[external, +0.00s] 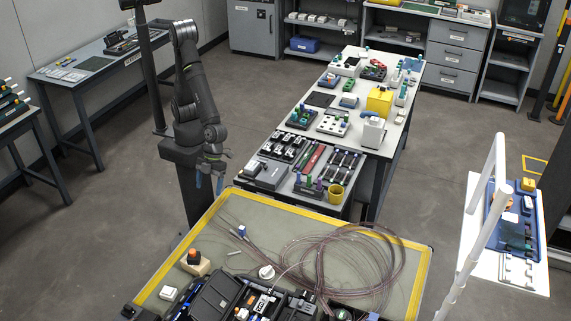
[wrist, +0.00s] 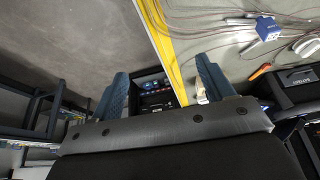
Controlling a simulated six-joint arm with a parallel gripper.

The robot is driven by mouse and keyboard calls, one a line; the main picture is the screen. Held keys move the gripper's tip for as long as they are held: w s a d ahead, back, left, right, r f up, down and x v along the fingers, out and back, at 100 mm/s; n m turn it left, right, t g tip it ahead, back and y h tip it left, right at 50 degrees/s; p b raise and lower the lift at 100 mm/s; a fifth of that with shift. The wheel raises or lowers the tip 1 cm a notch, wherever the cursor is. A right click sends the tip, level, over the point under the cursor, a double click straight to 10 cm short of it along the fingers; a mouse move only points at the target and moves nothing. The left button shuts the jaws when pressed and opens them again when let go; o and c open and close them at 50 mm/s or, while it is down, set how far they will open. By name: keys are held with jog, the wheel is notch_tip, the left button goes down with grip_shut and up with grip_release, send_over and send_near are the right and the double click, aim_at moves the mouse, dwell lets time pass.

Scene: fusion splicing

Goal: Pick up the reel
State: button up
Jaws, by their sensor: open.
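My gripper (external: 209,182) hangs with its blue fingers down, left of the yellow-edged mat, in the external view. In the wrist view my gripper (wrist: 162,82) has its two blue fingers wide apart with nothing held between them. A small white round piece (external: 266,272) lies on the mat beside the black case, with thin line running from it; it may be the reel, but I cannot tell for sure. A white rounded piece also shows at the right edge of the wrist view (wrist: 306,46). My gripper is well apart from it.
A large loose coil of clear tubing (external: 345,262) covers the right of the mat (external: 190,262). An open black case (external: 225,300) stands at its front. An orange-topped block (external: 194,262) and white box (external: 168,293) sit at left. A crowded bench (external: 313,160) stands behind.

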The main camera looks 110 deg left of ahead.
jog(key=w+d+r+n+t, duration=0.15)
jog(key=w+d, duration=0.25)
jog(key=w, duration=0.4)
jog(key=w+d+r+n, duration=0.1)
jog(key=w+d+n, duration=0.1)
jog(key=w+d, duration=0.5)
jog(key=n+t, duration=0.1)
jog(key=n, duration=0.3)
send_near(267, 268)
jog(key=shift+m+y, duration=0.25)
jog(key=shift+y, duration=0.05)
jog(key=x, duration=0.3)
jog(key=s+x, duration=0.1)
jog(key=shift+w+d+f, duration=0.2)
jog(key=shift+d+f, duration=0.15)
jog(key=shift+d, duration=0.1)
jog(key=shift+w+x, duration=0.15)
jog(key=shift+x, duration=1.15)
jog(key=shift+w+x, duration=0.15)
jog(key=shift+x, duration=1.15)
jog(key=shift+a, duration=0.1)
jog(key=c, duration=1.1)
jog(key=shift+o, duration=0.2)
jog(key=shift+r, duration=0.15)
